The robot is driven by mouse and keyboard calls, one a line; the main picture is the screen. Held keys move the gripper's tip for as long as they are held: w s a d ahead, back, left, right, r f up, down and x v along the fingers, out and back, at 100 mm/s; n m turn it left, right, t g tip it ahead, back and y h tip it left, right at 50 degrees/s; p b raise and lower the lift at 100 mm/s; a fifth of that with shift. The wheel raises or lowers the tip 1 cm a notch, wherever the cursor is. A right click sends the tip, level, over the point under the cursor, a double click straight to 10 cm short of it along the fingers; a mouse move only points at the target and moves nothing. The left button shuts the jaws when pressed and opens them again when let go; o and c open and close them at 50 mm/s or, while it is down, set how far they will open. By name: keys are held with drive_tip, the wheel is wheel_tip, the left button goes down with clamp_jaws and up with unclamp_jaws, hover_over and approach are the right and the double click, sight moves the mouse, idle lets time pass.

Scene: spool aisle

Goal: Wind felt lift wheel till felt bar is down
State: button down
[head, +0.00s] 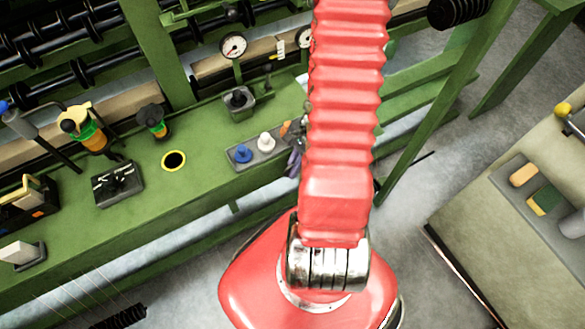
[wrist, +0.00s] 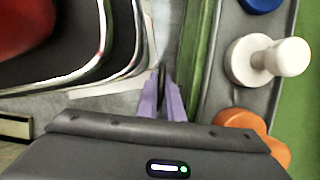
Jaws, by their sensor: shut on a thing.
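My gripper (head: 294,161) is beside the small grey tray at the green bench's front edge, partly hidden by my red arm. In the wrist view its purple fingers (wrist: 165,98) are close together, with a thin dark thing (wrist: 162,76) between their tips. What that thing is, I cannot tell. No felt lift wheel or felt bar can be picked out for certain. A grey block with a dark round top (head: 239,102) stands on the bench, apart from my gripper.
A grey tray (head: 266,157) holds blue (head: 243,153), white (head: 265,141) and orange (wrist: 253,132) pegs close to my gripper. A pale table (head: 470,213) stands right, across grey floor.

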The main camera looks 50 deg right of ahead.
drive_tip(key=shift+g+h, duration=0.3)
drive_tip(key=shift+h, duration=0.7)
drive_tip(key=shift+w, duration=0.1)
drive_tip(key=c, duration=2.2)
unclamp_jaws()
wheel_tip(320, 180, up, 14)
drive_tip(key=d, duration=0.1)
drive_tip(key=shift+s+d+f, duration=0.2)
drive_tip(key=shift+d, duration=0.05)
